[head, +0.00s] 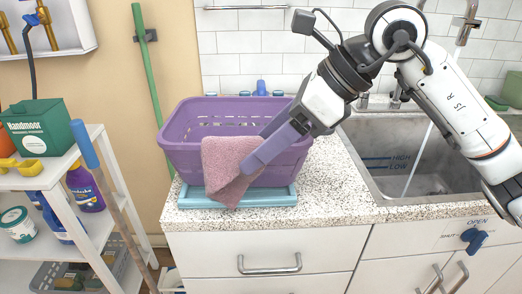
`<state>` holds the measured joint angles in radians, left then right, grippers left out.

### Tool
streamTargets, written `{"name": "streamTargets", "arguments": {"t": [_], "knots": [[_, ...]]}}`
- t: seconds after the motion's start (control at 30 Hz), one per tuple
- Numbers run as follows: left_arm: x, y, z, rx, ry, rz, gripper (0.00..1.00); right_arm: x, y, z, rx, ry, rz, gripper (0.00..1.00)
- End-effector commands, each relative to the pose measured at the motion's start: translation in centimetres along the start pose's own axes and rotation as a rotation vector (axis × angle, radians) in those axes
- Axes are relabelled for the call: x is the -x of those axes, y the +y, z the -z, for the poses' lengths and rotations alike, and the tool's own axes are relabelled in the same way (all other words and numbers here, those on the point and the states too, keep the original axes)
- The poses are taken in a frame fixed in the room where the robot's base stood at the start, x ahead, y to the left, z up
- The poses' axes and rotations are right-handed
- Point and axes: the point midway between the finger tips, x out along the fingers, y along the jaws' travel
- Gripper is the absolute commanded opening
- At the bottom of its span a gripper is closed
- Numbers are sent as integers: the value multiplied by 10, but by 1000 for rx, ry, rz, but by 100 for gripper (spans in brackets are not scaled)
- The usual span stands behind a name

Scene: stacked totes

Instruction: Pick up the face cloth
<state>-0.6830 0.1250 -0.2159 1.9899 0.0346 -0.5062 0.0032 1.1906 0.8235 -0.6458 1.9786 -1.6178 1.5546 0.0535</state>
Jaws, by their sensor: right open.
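A pink face cloth (228,170) hangs over the front rim of a purple plastic basket (182,158). Its lower part droops down the outside, over the edge of a light blue tray (279,198) under the basket. My right gripper (256,151) reaches in from the upper right, with its jaws apart at the cloth's right side. One finger is in front of the cloth's right edge, and the other is over the basket side, partly hidden. I cannot tell whether the fingers touch the cloth. My left gripper is not in view.
The basket stands on a speckled counter (335,190) left of a steel sink (440,160) with running water. A green pole (150,85) and a blue-topped pole (85,145) stand to the left. A white shelf (105,160) holds a green box (38,128) and bottles.

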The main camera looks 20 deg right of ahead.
Motion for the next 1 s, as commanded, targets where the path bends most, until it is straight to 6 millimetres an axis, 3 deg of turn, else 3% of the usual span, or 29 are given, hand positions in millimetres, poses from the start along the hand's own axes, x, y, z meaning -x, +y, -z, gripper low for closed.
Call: {"name": "streamTargets", "arguments": {"t": [0.43,1.0], "knots": [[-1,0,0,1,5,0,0,-7,0,0,0,-1,1,62],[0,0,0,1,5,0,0,-7,0,0,0,0,0,14]]}}
